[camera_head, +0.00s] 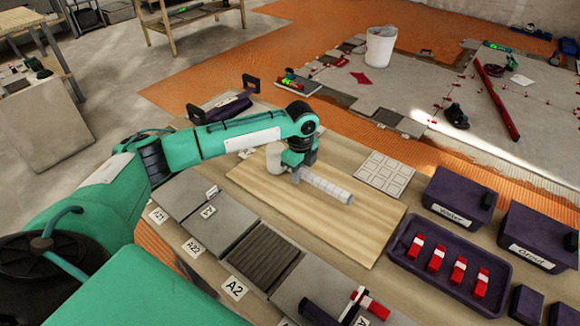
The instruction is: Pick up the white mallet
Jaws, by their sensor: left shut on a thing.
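The white mallet lies over the light wooden board (345,225) on the bench. Its pale head (273,160) is left of my left gripper, and its ribbed white handle (328,184) sticks out to the right. My left gripper (296,174) comes down from above and is shut on the mallet, on the handle close to the head. The fingers hide part of the handle. I cannot tell whether the mallet touches the board or is just above it. My right gripper is not in view.
A purple tray (408,266) with several red-and-white pieces stands at right, beside purple boxes (459,200). Grey tiles (215,229) line the near side. A white bucket (381,45) stands on the floor beyond.

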